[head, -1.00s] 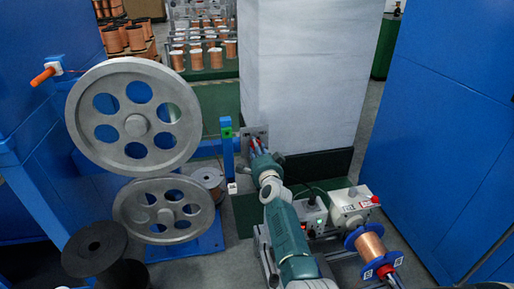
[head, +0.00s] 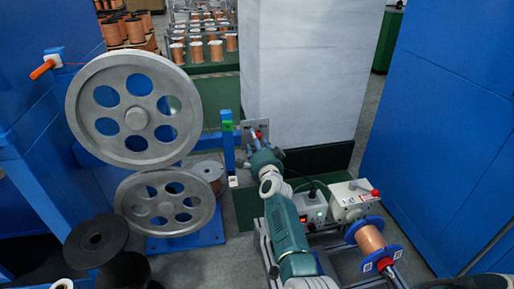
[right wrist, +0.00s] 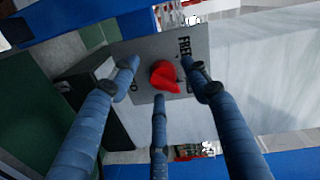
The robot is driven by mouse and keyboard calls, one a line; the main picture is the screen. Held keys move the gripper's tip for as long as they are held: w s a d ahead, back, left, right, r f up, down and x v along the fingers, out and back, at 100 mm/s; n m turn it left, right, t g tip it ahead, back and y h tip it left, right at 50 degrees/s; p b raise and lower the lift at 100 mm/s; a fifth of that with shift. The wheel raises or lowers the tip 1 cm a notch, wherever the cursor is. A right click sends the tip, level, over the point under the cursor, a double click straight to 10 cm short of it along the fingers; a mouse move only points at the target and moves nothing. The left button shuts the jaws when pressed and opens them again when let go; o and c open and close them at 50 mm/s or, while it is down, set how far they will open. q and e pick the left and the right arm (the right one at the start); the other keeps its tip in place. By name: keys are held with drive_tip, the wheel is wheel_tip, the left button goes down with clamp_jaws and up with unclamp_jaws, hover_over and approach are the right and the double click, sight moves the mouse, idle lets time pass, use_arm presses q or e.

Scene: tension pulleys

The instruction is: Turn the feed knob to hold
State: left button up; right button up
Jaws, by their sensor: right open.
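The feed knob (right wrist: 165,77) is red and sits on a grey panel (right wrist: 205,98) in the right wrist view. I cannot tell how far the fingertips are from the panel. In the head view the panel (head: 262,124) is beside the white block, and my right gripper (head: 257,143) is in front of it, partly hiding it. My left gripper is not in view.
Two grey pulley wheels (head: 137,117) stand at left, with black spools (head: 96,240) below. A blue post (head: 229,155) stands just left of the panel. A copper reel (head: 370,240) and control boxes are right of my arm. Blue cabinets flank both sides.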

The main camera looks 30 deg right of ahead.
drive_tip(key=v, duration=0.6)
drive_tip(key=shift+s+a, duration=0.25)
drive_tip(key=shift+s, duration=0.1)
drive_tip(key=shift+f, duration=0.1)
